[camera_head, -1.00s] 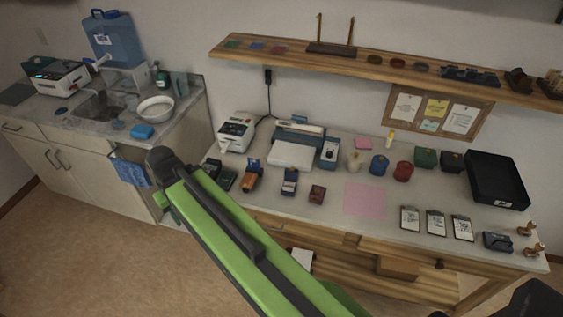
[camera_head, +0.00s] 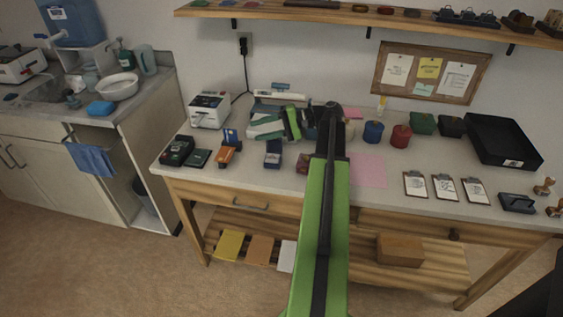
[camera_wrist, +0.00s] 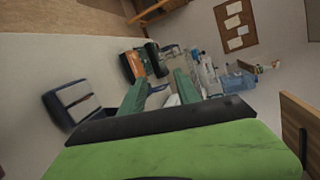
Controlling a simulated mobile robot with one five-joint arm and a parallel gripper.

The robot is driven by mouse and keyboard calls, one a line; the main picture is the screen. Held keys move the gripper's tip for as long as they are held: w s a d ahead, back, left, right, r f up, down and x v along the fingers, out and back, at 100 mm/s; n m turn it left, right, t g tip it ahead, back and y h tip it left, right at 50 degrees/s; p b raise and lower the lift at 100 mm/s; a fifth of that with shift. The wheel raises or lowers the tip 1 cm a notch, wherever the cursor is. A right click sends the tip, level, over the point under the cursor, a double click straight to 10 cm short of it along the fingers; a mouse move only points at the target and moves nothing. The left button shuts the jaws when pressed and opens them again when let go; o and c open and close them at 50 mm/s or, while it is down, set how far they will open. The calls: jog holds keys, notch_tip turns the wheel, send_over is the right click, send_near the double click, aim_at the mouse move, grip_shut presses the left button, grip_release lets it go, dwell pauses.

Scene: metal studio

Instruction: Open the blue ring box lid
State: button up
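The blue ring box (camera_head: 273,153) stands near the front of the workbench, left of a small dark red box (camera_head: 303,163). It shows as two dark blue parts with a pale band between them; I cannot tell how far its lid is raised. In the wrist view, a navy box with pale surfaces (camera_wrist: 72,103) lies left of my fingers and looks like the same box.
A white label printer (camera_head: 210,110), a black card terminal (camera_head: 177,150) and an orange device (camera_head: 225,155) stand to the left. Blue (camera_head: 373,132) and red (camera_head: 401,136) containers stand to the right.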

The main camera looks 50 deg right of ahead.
jog(key=s+d+r+m+t+b, duration=0.1)
jog(key=s+d+m+t+b, duration=0.2)
jog(key=s+d, duration=0.75)
jog(key=n+t+b, duration=0.1)
jog(key=b, duration=0.8)
send_near(275, 142)
jog(key=shift+w+d+f+h, duration=0.25)
jog(key=shift+w+d+h, duration=0.15)
jog(key=shift+w+d, duration=0.35)
jog(key=x, duration=0.4)
jog(key=r+p+x, duration=0.1)
jog(key=x, duration=0.1)
jog(key=shift+a, duration=0.15)
jog(key=shift+w+a, duration=0.25)
jog(key=shift+w, duration=0.2)
jog(key=shift+f, duration=0.1)
grip_shut()
